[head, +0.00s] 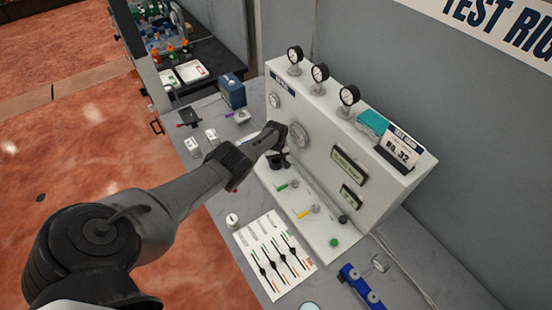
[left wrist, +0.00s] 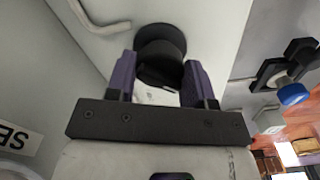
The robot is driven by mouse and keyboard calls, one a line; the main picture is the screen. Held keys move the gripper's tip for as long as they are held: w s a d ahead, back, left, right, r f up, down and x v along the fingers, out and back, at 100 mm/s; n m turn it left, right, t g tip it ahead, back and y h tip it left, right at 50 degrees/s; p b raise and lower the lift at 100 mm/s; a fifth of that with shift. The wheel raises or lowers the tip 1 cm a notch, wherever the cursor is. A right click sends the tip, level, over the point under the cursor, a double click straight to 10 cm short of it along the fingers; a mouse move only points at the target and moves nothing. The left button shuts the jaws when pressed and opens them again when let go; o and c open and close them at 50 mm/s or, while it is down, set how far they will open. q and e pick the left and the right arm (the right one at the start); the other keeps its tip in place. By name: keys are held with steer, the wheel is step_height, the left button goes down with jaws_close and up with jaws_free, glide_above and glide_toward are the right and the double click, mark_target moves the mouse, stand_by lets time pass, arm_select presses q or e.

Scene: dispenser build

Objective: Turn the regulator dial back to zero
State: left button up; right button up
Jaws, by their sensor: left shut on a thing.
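The regulator dial (left wrist: 160,52) is a round black knob on the pale panel of the test rig (head: 330,150). In the left wrist view it sits between the two fingers of my left gripper (left wrist: 160,80), which is shut on it from both sides. In the head view my left gripper (head: 279,158) reaches the left part of the rig's front, and the arm and wrist hide most of the dial. Its markings cannot be read. My right gripper is not in view.
A white slider sheet (head: 274,257) lies on the bench below.

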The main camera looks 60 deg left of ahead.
arm_select(q)
steer(key=o, duration=0.9)
step_height(320, 180, up, 6)
steer(key=p, duration=0.5)
steer(key=shift+r, duration=0.15)
steer(key=shift+r+p, duration=1.15)
steer(key=shift+r, duration=2.6)
